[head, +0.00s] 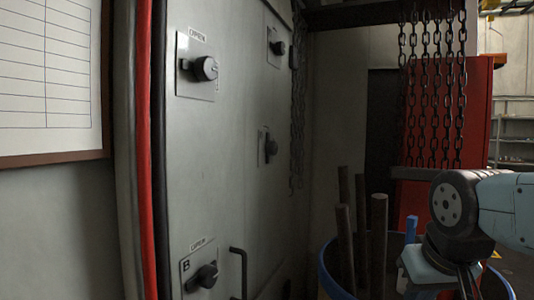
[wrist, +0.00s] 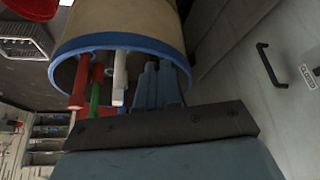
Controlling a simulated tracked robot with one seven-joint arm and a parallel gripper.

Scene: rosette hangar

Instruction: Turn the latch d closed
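Several black latches sit on square plates on a grey panel (head: 235,150) in the head view. They are at the upper left (head: 205,68), upper right (head: 278,47), middle right (head: 270,148) and lower left (head: 206,276). The lower left plate carries a letter B. I cannot read a D on any plate, so I cannot tell which is latch d. My gripper (head: 466,284) is at the lower right of the head view, apart from the panel and cut off by the frame. Its fingers' opening is not clear, and the wrist view does not show it clearly.
A blue-rimmed drum (head: 333,284) with upright rods (head: 378,240) stands between panel and arm; its rim (wrist: 88,43) shows in the wrist view. A black bar handle (head: 240,268) is on the panel. Chains (head: 436,90) hang at the upper right. A red cabinet (head: 478,110) stands behind.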

